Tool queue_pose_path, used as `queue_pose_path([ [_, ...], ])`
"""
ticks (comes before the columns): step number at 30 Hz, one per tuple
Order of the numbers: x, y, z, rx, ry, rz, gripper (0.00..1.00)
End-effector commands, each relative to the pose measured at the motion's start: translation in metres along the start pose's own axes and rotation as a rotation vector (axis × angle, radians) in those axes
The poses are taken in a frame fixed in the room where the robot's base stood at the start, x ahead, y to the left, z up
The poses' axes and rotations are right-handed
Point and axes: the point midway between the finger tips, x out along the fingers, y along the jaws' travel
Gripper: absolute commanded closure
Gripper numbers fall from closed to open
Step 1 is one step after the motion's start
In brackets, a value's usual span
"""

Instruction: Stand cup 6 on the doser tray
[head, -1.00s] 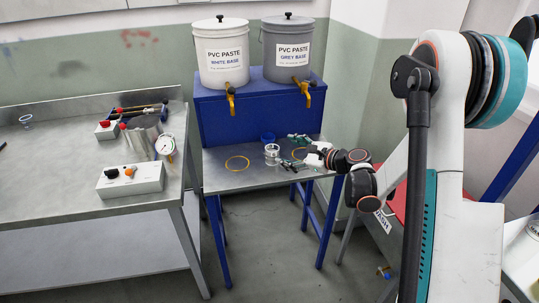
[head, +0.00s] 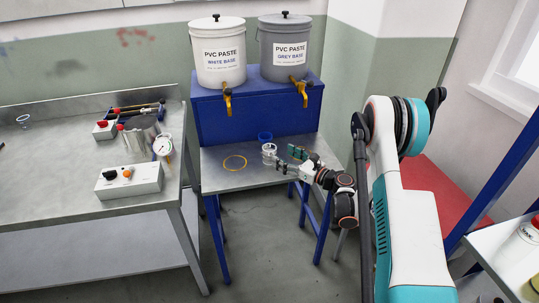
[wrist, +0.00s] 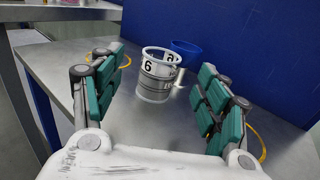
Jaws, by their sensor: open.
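Cup 6 (wrist: 157,80) is a clear, grey-banded cup with a white label reading 6. It stands upright on the metal top (head: 215,180) under the two paste buckets, which I take to be the doser tray. Cup 6 also shows small in the head view (head: 269,156). My gripper (head: 284,159) is open and empty, low over the right part of this top, with its fingers pointing at the cup. In the wrist view the green finger pads (wrist: 107,80) stand left and right, with the cup beyond and between their tips, apart from both.
A blue cup (head: 265,137) stands close behind cup 6. A yellow ring (head: 235,163) marks the top's left part; another ring (wrist: 258,145) shows by my right finger. Two taps (head: 227,100) hang above the back edge. A bench (head: 60,190) with control boxes adjoins at left.

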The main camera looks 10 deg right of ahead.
Motion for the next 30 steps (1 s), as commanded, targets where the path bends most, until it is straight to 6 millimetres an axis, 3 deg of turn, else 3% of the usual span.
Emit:
queue_pose_path([
  [3,0.019,0.0,-0.003,-0.001,0.0,0.001,0.31],
  [11,0.037,-0.001,-0.003,-0.001,0.0,0.0,0.31],
  [21,0.08,-0.003,-0.006,-0.001,0.001,0.001,0.31],
  [30,0.084,-0.004,-0.004,-0.001,0.0,-0.001,0.31],
])
